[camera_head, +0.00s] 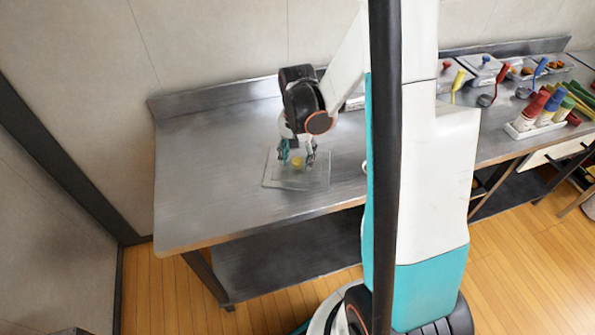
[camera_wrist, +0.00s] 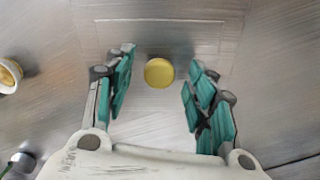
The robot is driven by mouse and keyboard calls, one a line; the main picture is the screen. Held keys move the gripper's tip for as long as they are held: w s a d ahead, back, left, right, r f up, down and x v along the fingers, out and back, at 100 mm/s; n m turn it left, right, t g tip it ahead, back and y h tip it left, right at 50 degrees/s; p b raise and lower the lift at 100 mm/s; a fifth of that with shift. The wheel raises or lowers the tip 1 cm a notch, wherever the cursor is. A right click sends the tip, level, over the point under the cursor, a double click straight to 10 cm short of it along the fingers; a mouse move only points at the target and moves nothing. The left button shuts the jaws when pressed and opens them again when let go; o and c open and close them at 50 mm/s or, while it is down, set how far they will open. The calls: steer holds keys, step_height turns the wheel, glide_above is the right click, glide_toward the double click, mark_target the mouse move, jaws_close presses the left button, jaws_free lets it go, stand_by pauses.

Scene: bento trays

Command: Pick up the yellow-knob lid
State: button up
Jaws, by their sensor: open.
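The lid (camera_head: 278,181) is a clear, flat, roughly square sheet lying on the steel counter in the head view. Its yellow knob (camera_head: 297,161) stands near its middle. In the wrist view the yellow knob (camera_wrist: 159,72) is a round disc, and a faint lid edge (camera_wrist: 160,21) shows beyond it. My gripper (camera_head: 297,154) is above the lid with its fingers pointing down. In the wrist view my gripper (camera_wrist: 158,82) is open, with one teal finger on each side of the knob and a gap on both sides. It holds nothing.
The counter (camera_head: 215,160) is bare left of the lid, with a raised back edge along the wall. In the wrist view a small white cup (camera_wrist: 9,75) is at the left edge. Farther right stand trays, ladles and coloured bottles (camera_head: 540,105).

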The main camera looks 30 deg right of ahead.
step_height(320, 180, down, 2)
steer(key=shift+r, duration=0.1)
jaws_close()
